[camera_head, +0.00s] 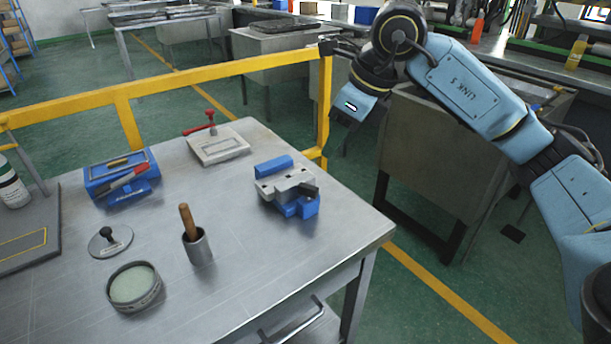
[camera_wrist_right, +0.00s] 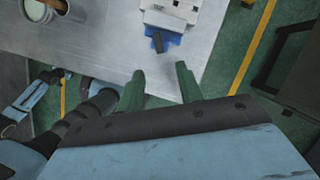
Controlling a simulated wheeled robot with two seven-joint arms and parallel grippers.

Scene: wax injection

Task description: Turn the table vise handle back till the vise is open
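The table vise (camera_head: 284,186) sits near the right edge of the metal table, with a grey body and blue parts. Its dark handle (camera_head: 309,190) is at the front right side. The vise also shows at the top of the right wrist view (camera_wrist_right: 168,14), with the handle (camera_wrist_right: 157,42) pointing down in the picture. My right gripper (camera_wrist_right: 158,72) is open and empty, its two green fingers apart. It is short of the handle and not touching it. How far the jaws are open is hard to tell. My left gripper is not in view.
On the table (camera_head: 240,275) are a blue tool box (camera_head: 124,185), a pale plate with a red clamp (camera_head: 219,149), a cup with a wooden handle (camera_head: 198,248), a round dish (camera_head: 132,288) and a small black-knobbed disc (camera_head: 110,243). A yellow rail (camera_head: 220,78) runs behind.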

